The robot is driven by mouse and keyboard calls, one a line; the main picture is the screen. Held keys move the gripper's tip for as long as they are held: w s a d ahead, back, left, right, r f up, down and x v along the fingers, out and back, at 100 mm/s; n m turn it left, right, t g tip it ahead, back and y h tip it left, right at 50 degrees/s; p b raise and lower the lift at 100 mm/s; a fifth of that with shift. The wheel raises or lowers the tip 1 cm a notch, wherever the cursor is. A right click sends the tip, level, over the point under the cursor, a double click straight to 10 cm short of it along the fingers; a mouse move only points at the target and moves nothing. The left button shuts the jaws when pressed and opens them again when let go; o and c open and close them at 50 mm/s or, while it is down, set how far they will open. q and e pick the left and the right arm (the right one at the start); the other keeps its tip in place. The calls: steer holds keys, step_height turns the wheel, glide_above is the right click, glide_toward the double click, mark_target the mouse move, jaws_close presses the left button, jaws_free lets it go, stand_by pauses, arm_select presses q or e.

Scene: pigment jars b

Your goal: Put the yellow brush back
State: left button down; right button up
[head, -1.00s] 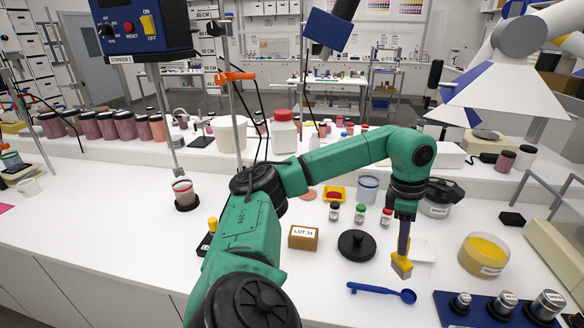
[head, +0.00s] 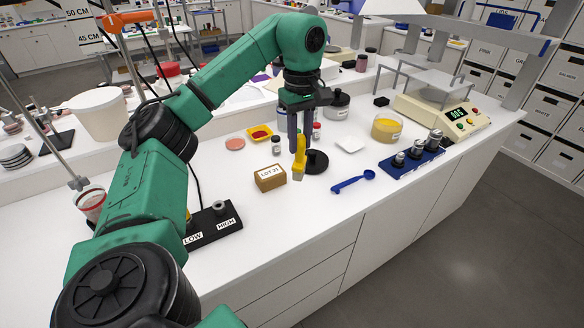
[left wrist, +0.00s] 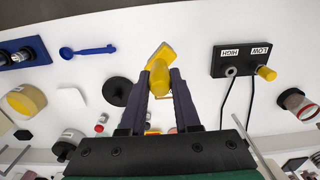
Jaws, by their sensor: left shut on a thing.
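The yellow brush (head: 300,161) hangs roughly upright from my left gripper (head: 298,146), its pale bristle end down, in the head view. In the left wrist view the two dark fingers of my left gripper (left wrist: 162,76) are shut on the brush (left wrist: 159,61). In the head view it overlaps the left edge of a round black disc (head: 318,161) and is right of the LOT 21 box (head: 269,178). I cannot tell its exact height above the table. My right gripper is not in view.
A blue spoon (head: 352,182) lies in front, right of the brush. A blue weight block (head: 413,161), a yellow-filled bowl (head: 386,128) and a scale (head: 450,112) stand further right. A black LOW/HIGH box (head: 213,226) is at the left. The front table strip is clear.

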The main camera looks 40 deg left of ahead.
mark_target(301, 166)
arm_select(q)
steer(key=f+b, duration=0.1)
steer(key=f, duration=0.1)
steer(key=f+b, duration=0.1)
steer(key=f, duration=0.2)
steer(key=f+b, duration=0.1)
steer(key=f, duration=0.2)
steer(key=shift+w, duration=0.3)
step_height(301, 166, down, 7)
steer(key=shift+s+a, duration=0.15)
steer(key=shift+s, duration=0.2)
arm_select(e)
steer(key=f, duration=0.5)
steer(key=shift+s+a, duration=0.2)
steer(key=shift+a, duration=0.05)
arm_select(q)
steer(key=shift+f, duration=0.25)
steer(key=c, duration=0.6)
jaws_free()
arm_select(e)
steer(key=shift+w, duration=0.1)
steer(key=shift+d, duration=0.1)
